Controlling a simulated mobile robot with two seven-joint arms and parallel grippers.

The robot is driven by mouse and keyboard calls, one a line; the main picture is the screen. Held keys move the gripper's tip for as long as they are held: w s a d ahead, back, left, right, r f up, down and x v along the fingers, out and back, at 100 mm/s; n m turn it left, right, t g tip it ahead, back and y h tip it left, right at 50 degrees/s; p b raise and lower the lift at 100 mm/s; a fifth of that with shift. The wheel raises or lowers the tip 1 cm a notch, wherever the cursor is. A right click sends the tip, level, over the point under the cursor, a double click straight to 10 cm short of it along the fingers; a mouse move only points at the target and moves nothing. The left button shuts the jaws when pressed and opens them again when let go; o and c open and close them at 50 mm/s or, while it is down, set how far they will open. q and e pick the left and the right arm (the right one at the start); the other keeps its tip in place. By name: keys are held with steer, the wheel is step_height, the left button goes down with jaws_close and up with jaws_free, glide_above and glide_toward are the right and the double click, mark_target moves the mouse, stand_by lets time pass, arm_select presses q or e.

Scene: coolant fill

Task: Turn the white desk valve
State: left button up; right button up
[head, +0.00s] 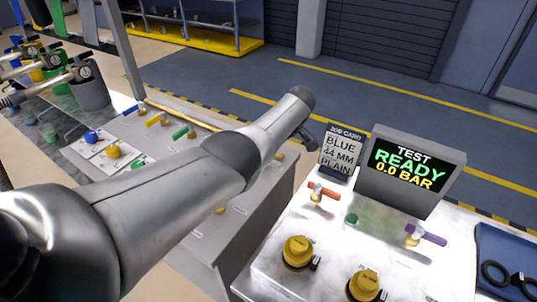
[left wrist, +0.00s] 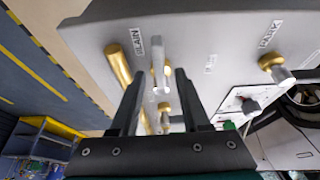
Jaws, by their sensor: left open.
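A white lever (left wrist: 158,62), which looks like the white desk valve's handle, stands between the fingers of my left gripper (left wrist: 160,80) in the left wrist view. A brass fitting (left wrist: 165,119) shows below it. The fingers are open, one on each side of the lever; I cannot tell whether either touches it. In the head view my left arm reaches across the bench, and the dark gripper (head: 306,136) is partly hidden at its end. The white lever is hidden there. My right gripper is not in view.
A brass pipe (left wrist: 118,64) runs beside the lever. Another brass valve (left wrist: 271,62) is to the right. The right desk holds a READY display (head: 410,172), a job card (head: 342,150) and orange (head: 324,191) and purple (head: 427,234) levers.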

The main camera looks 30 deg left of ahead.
mark_target(275, 161)
arm_select(q)
steer(key=shift+d+r+p, duration=0.2)
steer(key=shift+r+p, duration=0.1)
steer(key=shift+r, duration=0.2)
steer(key=p+v, duration=0.1)
steer(key=v, duration=0.3)
steer(key=shift+d+r+p, duration=0.1)
steer(key=shift+r+p, duration=0.2)
steer(key=shift+p, duration=0.1)
steer(key=v, duration=0.9)
steer(key=shift+r+p, duration=0.25)
steer(key=shift+p, duration=0.05)
steer(key=shift+s+d, duration=0.1)
steer(key=shift+s, duration=0.05)
